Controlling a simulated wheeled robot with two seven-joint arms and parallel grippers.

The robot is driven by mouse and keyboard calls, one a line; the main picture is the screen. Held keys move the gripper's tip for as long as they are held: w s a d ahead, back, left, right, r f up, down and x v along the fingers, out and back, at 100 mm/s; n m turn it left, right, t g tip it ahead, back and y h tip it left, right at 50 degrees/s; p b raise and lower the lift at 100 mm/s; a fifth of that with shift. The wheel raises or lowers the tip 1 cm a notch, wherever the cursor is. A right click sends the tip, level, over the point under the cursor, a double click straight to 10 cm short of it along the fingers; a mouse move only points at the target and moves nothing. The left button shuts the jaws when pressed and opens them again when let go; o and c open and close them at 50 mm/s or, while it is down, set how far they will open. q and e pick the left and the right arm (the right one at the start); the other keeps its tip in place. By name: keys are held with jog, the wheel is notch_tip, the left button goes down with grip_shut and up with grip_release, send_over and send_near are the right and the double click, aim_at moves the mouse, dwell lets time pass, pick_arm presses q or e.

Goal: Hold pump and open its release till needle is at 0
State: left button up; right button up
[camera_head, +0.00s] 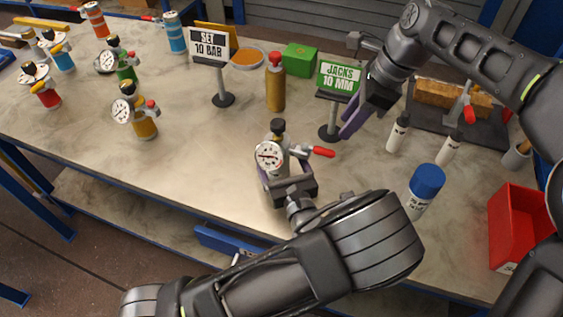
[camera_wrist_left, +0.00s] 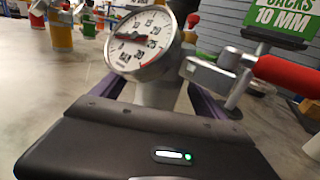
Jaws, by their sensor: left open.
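The pump (camera_head: 277,163) stands upright near the front of the bench, with a round white gauge (camera_head: 269,155) and a red release lever (camera_head: 322,152) pointing right. In the left wrist view the gauge (camera_wrist_left: 144,42) is large; its red needle points to the left side of the dial, but the exact number is hard to read. The red lever (camera_wrist_left: 287,75) shows at right. My left gripper (camera_head: 287,184) is open, its fingers on either side of the pump's body. My right gripper (camera_head: 354,118) hangs behind and right of the pump, apart from it; its finger gap is hidden.
A green JACKS 10 MM sign (camera_head: 339,78) stands close beside my right gripper. A gold bottle (camera_head: 275,84) and SET 10 BAR sign (camera_head: 209,46) are behind. White bottles (camera_head: 398,132), a blue-capped jar (camera_head: 424,188) and a red bin (camera_head: 520,225) are right. Several gauged vessels stand left.

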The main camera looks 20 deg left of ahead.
pick_arm(q)
jog(key=shift+c, duration=0.2)
grip_shut()
dwell(0.7)
dwell(0.9)
